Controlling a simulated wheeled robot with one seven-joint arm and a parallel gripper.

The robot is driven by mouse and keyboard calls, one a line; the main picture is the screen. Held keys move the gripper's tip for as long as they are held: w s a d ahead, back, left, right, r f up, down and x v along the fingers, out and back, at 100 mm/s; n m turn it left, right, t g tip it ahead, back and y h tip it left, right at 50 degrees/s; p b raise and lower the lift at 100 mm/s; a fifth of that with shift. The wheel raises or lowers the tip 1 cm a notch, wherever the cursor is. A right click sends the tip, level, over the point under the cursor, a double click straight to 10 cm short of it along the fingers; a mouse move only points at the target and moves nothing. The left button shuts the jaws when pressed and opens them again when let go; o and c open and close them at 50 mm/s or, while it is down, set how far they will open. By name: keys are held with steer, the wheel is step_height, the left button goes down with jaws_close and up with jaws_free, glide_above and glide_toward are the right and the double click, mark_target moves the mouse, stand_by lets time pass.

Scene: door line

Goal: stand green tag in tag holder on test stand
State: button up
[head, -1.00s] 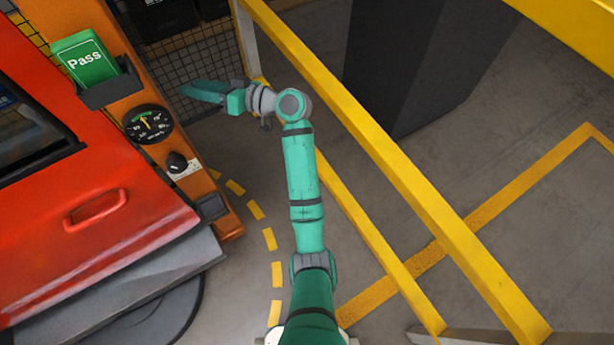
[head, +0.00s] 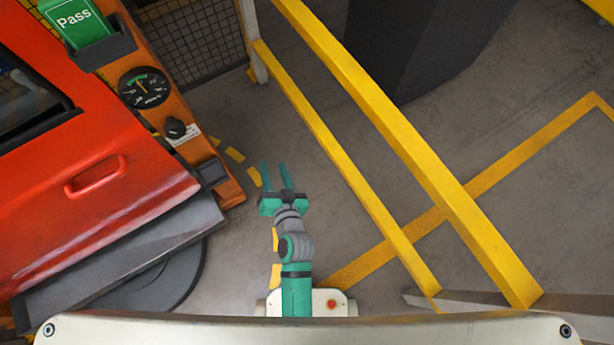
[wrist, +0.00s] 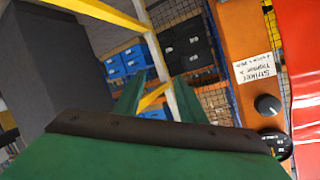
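The green tag (head: 74,22), marked "Pass", stands in the dark tag holder (head: 112,48) at the top of the orange test stand (head: 190,135), at upper left in the head view. The holder hides the tag's lower edge, and the tag leans a little. My gripper (head: 276,172) is open and empty, with its two green fingers apart, well below and to the right of the holder. In the wrist view my gripper (wrist: 157,97) also shows nothing between its fingers. The tag is not seen there.
A gauge (head: 143,88) and black knob (head: 175,127) are on the stand; the knob also shows in the wrist view (wrist: 267,104). A red car door (head: 95,175) stands at left. A yellow rail (head: 400,140) runs along the right. Bare floor lies around my gripper.

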steer(key=s+d+r+h, duration=0.1)
steer(key=s+d+h, duration=0.15)
steer(key=s, duration=0.35)
steer(key=s+d+r+h, duration=0.1)
steer(key=s+d, duration=0.3)
steer(key=s, duration=0.2)
steer(key=s+d+r+n+t, duration=0.1)
steer(key=s+d+r+n, duration=0.1)
steer(key=s+r, duration=0.6)
steer(key=s+d, duration=0.1)
steer(key=s, duration=0.2)
steer(key=shift+r+t+h, duration=0.3)
steer(key=shift+h, duration=0.05)
steer(key=shift+s+d, duration=0.1)
